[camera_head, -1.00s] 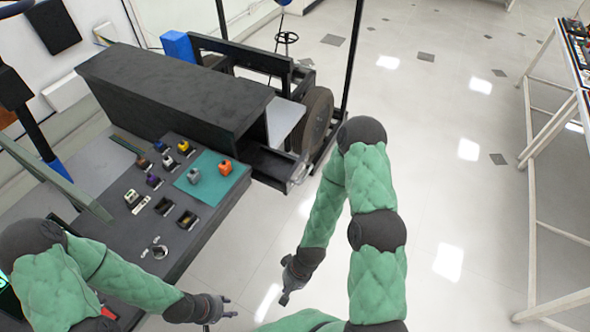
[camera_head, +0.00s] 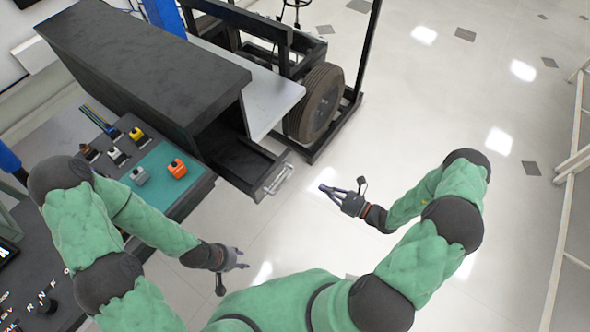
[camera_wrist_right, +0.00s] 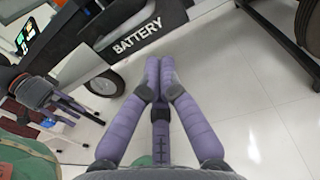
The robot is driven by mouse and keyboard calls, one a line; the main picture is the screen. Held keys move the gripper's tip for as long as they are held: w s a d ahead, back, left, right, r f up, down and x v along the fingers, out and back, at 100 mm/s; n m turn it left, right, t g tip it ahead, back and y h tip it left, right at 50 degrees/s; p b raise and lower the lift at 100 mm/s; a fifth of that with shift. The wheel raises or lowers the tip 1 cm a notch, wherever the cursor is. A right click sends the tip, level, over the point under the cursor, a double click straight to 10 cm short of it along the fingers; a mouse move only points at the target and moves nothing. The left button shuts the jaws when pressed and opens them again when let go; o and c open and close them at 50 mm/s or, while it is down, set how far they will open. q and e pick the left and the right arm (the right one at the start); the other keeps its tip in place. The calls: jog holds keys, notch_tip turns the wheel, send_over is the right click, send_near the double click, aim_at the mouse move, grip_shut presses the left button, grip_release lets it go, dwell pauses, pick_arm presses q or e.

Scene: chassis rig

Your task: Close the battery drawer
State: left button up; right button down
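The battery drawer (camera_head: 240,165) is a black tray pulled out from under the big black housing in the head view. A pale metal handle (camera_head: 278,179) is on its front. In the right wrist view a black panel (camera_wrist_right: 135,35) reads "BATTERY".
The black housing (camera_head: 140,65) and a grey plate (camera_head: 260,95) stand above the drawer. A dark wheel (camera_head: 318,103) and black frame are behind it. A console with coloured switches (camera_head: 137,135) is at left. Open tiled floor (camera_head: 440,110) lies right.

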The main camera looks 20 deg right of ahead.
pick_arm(q)
notch_tip(320, 180, down, 4)
jog(key=b, duration=0.4)
jog(key=shift+f, duration=0.1)
pick_arm(e)
jog(key=w+d+x, duration=0.1)
jog(key=x, duration=1.2)
jog(key=shift+w+r+t, duration=0.2)
jog(key=shift+t, duration=0.1)
jog(key=shift+a, duration=0.15)
